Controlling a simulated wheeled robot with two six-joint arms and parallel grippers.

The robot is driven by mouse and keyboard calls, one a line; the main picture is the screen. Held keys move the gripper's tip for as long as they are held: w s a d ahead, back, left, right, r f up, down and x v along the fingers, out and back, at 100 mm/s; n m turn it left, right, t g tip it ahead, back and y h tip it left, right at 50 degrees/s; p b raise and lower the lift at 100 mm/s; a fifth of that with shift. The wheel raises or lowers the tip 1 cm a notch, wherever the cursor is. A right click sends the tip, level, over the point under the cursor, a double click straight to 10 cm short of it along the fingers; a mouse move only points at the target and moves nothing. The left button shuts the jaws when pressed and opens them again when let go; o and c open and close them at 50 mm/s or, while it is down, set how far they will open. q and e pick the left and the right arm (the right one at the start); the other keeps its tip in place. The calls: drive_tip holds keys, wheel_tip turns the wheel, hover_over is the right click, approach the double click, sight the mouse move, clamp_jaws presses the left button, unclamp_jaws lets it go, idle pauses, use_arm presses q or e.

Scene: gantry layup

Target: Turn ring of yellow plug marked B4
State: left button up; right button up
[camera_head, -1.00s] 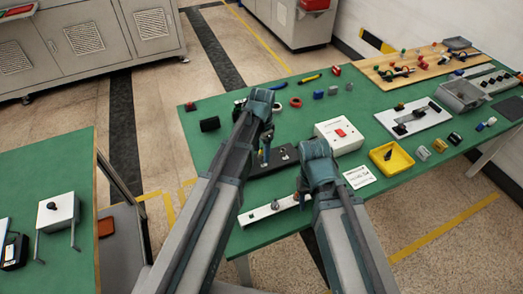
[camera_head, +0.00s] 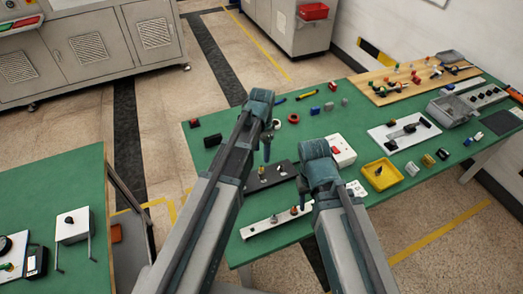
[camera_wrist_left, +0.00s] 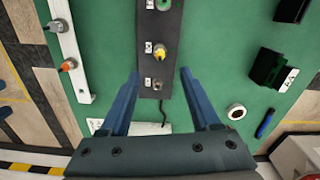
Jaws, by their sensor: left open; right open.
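A yellow plug (camera_wrist_left: 159,52) stands on a dark strip (camera_wrist_left: 172,25) in the left wrist view, with small white labels beside it that are too small to read. The dark strip (camera_head: 282,178) also shows in the head view. My left gripper (camera_wrist_left: 159,88) is open and empty; the plug appears ahead of the fingertips, roughly between their lines. In the head view my left gripper (camera_head: 266,150) hangs above the strip's left part. A bare socket (camera_wrist_left: 158,84) shows nearer on the strip. My right gripper (camera_head: 304,193) is open beside the white strip, its fingers partly hidden by its arm.
A white strip (camera_head: 258,228) with several connectors lies at the table's front edge. A white box with a red switch (camera_head: 342,150) and a yellow tray (camera_head: 396,174) stand to the right. A black holder (camera_wrist_left: 270,68) and a white ring (camera_wrist_left: 237,112) lie right of the dark strip.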

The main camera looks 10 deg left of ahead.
use_arm(q)
wheel_tip(320, 180, up, 4)
drive_tip(key=p, duration=0.2)
drive_tip(key=shift+f+p, duration=0.1)
drive_tip(key=shift+p, duration=0.2)
use_arm(e)
wheel_tip(320, 180, up, 4)
drive_tip(key=shift+f, duration=0.15)
use_arm(q)
drive_tip(key=s+d+n+b, duration=0.1)
drive_tip(key=s+d+n, duration=0.1)
drive_tip(key=s, duration=0.6)
drive_tip(key=s+d+f+n+y, duration=0.1)
drive_tip(key=s+d+n, duration=0.2)
drive_tip(key=s, duration=0.6)
drive_tip(key=shift+s+d+f+n+b, duration=0.25)
drive_tip(key=shift+d+f+n+b, duration=0.1)
drive_tip(key=shift+d, duration=0.15)
use_arm(e)
drive_tip(key=shift+f, duration=0.85)
